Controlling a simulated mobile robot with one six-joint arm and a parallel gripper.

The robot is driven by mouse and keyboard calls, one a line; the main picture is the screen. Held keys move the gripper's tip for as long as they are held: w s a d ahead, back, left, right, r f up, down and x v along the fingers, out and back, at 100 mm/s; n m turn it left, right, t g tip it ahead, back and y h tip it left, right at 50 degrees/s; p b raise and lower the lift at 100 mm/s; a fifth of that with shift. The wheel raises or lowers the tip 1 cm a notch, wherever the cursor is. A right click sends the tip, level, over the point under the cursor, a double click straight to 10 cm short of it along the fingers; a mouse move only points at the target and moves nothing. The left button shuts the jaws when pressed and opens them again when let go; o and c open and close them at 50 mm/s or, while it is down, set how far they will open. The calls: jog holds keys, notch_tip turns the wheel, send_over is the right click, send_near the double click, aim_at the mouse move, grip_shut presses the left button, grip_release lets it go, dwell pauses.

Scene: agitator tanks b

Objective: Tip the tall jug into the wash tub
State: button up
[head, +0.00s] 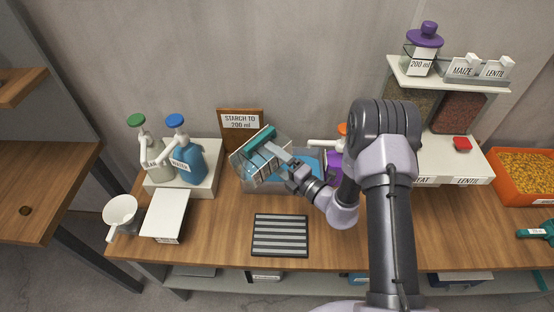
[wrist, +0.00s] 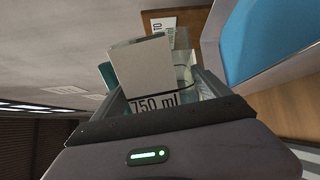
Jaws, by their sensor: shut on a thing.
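My gripper (head: 294,176) is shut on the tall jug (head: 249,168), a clear vessel with a teal handle part. It holds the jug tilted over the left part of the wash tub. In the wrist view the jug (wrist: 181,62) shows with a pale panel and a "750 ml" mark, between the fingers (wrist: 165,100). The wash tub (head: 254,189) is grey with blue inside; its blue inside also shows at the upper right of the wrist view (wrist: 270,40). The jug hides part of the tub. I cannot tell whether liquid is leaving the jug.
A sign (head: 240,121) reading "STARCH TO 200 ml" stands behind the tub. Two pump bottles, green-topped (head: 150,150) and blue-topped (head: 188,160), stand left. A white funnel-like cup (head: 120,212), a white box (head: 165,215) and a striped mat (head: 280,235) lie nearer. My arm covers the right middle.

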aim_at(280, 144)
jog(key=n, duration=0.1)
jog(key=r+n, duration=0.2)
jog(key=shift+s+a+r, duration=0.2)
jog(key=shift+s+a, duration=0.1)
jog(key=shift+s, duration=0.05)
notch_tip(280, 144, up, 3)
jog(key=n, duration=0.4)
jog(key=shift+w+f, duration=0.1)
jog(key=shift+f, duration=0.1)
jog(key=n+b, duration=0.1)
jog(key=n, duration=0.1)
jog(key=n+b, duration=0.1)
jog(key=shift+w+d+b, duration=0.3)
jog(key=shift+w+d+r+n+b, duration=0.15)
jog(key=shift+n+b, duration=0.1)
jog(key=shift+n, duration=0.25)
jog(key=shift+s+r+n+b, duration=0.1)
jog(key=shift+r+n+b, duration=0.1)
jog(key=shift+n, duration=0.3)
jog(key=shift+w+d+f+n+b, duration=0.25)
jog(key=shift+w+f+n+b, duration=0.1)
jog(key=shift+n+b, duration=0.55)
jog(key=shift+w+d+f+n+b, duration=0.25)
jog(key=shift+w+d+n+b, duration=0.1)
jog(key=shift+n+b, duration=0.75)
jog(key=shift+d+b, duration=0.1)
jog(key=shift+b, duration=0.3)
jog(key=shift+w+r+n, duration=0.1)
jog(key=shift+r+n, duration=0.1)
jog(key=shift+n, duration=0.1)
